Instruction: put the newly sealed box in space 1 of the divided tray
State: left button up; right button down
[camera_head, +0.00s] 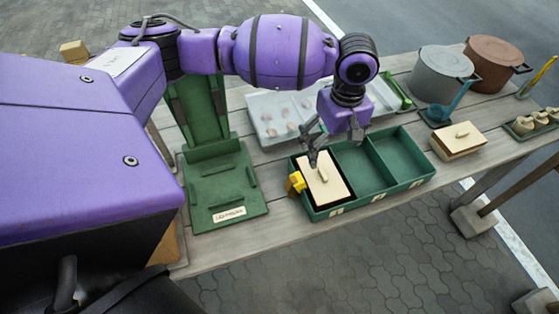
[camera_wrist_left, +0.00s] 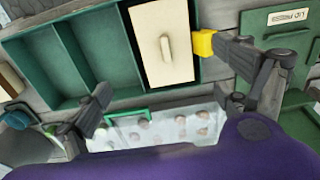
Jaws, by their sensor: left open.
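The green divided tray (camera_head: 376,193) has three compartments in a row. A box with a cream lid and raised handle (camera_head: 323,184) sits in its leftmost compartment in the head view; the box (camera_wrist_left: 162,65) also shows in the left wrist view. The other two compartments are empty. My left gripper (camera_head: 316,150) is just above the back of this box, its fingers spread. In the left wrist view the open gripper (camera_wrist_left: 160,70) has nothing between its fingers, and the lid handle is free. My right gripper is out of view.
A second cream-lidded box (camera_head: 458,138) stands right of the tray. A green stand (camera_head: 226,190) is left. A pale tray (camera_head: 268,122) lies behind; grey (camera_head: 440,72) and brown pots (camera_head: 497,62) stand back right.

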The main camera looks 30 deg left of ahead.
pick_arm(q)
notch_tip(320, 180, up, 4)
jog(key=shift+r, duration=0.1)
dwell(0.6)
dwell(0.4)
dwell(0.6)
